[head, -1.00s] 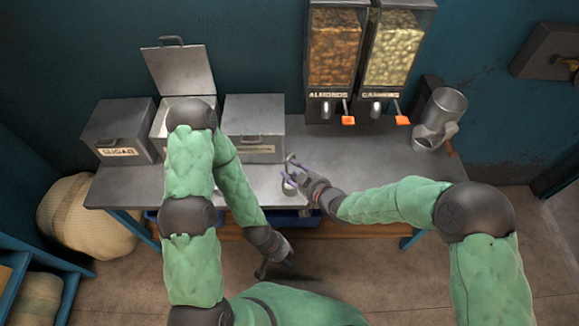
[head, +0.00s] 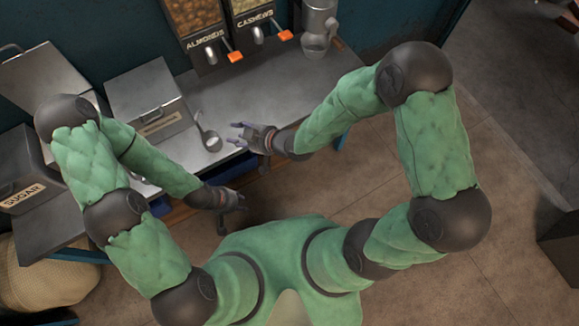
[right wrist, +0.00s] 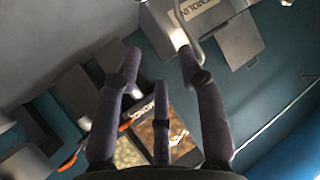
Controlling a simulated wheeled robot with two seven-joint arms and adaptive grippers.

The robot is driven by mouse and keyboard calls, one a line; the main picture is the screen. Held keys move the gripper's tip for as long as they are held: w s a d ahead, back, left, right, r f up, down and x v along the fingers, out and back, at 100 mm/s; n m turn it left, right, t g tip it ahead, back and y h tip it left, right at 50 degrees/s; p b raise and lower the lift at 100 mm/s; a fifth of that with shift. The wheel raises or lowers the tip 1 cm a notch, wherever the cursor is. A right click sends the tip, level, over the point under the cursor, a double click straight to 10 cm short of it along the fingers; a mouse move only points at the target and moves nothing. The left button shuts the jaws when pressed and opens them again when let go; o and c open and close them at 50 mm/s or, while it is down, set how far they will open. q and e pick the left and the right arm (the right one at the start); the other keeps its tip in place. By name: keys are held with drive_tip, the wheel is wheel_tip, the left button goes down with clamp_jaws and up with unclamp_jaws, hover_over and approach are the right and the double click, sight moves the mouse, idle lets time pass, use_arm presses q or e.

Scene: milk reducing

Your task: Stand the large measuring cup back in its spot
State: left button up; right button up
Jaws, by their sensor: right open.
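A metal measuring cup (head: 211,141) with a long upright handle is on the counter, just right of the closed metal bin. My right gripper (head: 234,132) is open, a short gap to the right of the cup, with nothing between its fingers. In the right wrist view the open fingers (right wrist: 158,62) show, with a thin curved metal bar (right wrist: 202,48) by the right fingertip; I cannot tell whether it is the cup's handle. My left gripper (head: 238,205) hangs low in front of the counter; its jaw opening is unclear.
A closed metal bin (head: 152,105) stands left of the cup, and a sugar bin (head: 25,190) further left. Almond and cashew dispensers (head: 212,25) stand behind. A metal pitcher (head: 318,18) and a smaller cup (head: 315,45) are at the counter's right end. The middle counter (head: 258,88) is clear.

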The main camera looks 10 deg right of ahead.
drive_tip(key=s+d+f+m+g+h, duration=0.2)
drive_tip(key=s+d+f+m, duration=0.1)
drive_tip(key=d+f, duration=0.25)
drive_tip(key=s+d+f+m+g+h, duration=0.2)
drive_tip(key=d+f+m, duration=0.15)
drive_tip(key=f, duration=0.35)
drive_tip(key=s+d+f+m+g+h, duration=0.1)
drive_tip(key=s+d+f+m+g, duration=0.2)
drive_tip(key=s+f, duration=0.4)
drive_tip(key=s+d+m, duration=0.1)
drive_tip(key=s, duration=0.2)
drive_tip(key=shift+s+d+f+g, duration=0.15)
drive_tip(key=shift+d+g, duration=0.05)
drive_tip(key=shift+g, duration=0.2)
